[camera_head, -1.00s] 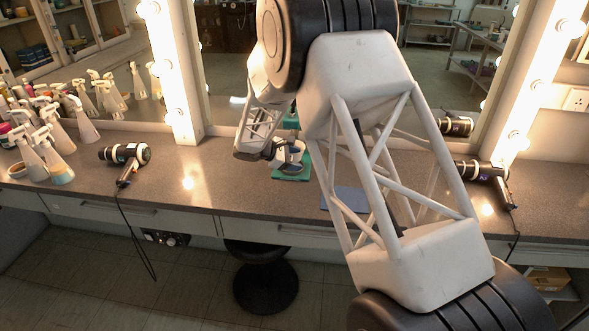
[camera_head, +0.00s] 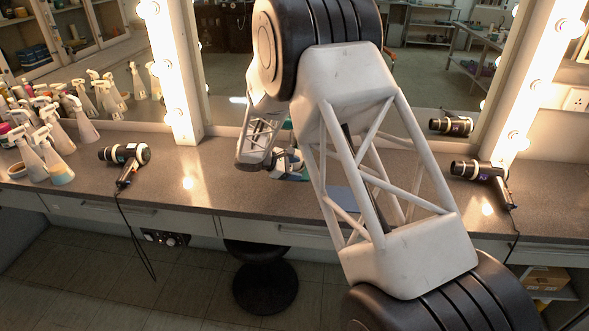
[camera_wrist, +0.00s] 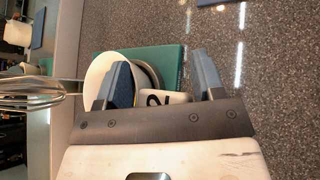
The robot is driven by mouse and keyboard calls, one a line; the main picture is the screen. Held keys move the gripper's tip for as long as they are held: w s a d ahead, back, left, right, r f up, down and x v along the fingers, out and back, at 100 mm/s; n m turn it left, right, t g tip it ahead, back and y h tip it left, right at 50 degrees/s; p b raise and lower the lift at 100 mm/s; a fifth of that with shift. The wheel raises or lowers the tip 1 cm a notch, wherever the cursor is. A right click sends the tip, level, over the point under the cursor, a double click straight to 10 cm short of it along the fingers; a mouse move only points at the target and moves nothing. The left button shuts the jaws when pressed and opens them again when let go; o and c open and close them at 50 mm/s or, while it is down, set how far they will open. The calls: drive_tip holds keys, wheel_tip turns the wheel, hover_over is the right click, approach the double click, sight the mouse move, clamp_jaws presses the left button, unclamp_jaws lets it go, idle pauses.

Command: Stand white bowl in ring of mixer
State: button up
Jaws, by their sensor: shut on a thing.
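My gripper (camera_wrist: 164,84) is shut on the white bowl (camera_wrist: 98,76), with its two blue-grey fingers apart. A white part with a black mark shows between the fingers. The bowl lies tilted against the view, over the green mixer (camera_wrist: 170,58). A grey curved edge shows beside the bowl; I cannot tell if it is the mixer's ring. A wire whisk (camera_wrist: 35,92) is at the left of the wrist view. In the head view, the bowl (camera_head: 289,161) and a little of the green mixer (camera_head: 294,176) show beside my wrist; my arm hides much of them.
A blue flat thing (camera_head: 346,198) lies on the counter (camera_head: 225,188), partly behind my arm. Hair dryers lie at the left (camera_head: 124,156) and right (camera_head: 482,172). Several spray bottles (camera_head: 48,150) crowd the far left. The mirror stands behind.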

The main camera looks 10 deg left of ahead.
drive_tip(key=o, duration=1.5)
drive_tip(key=shift+c, duration=0.2)
drive_tip(key=v, duration=1.2)
drive_tip(key=shift+d+r, duration=0.1)
drive_tip(key=shift+d, duration=0.05)
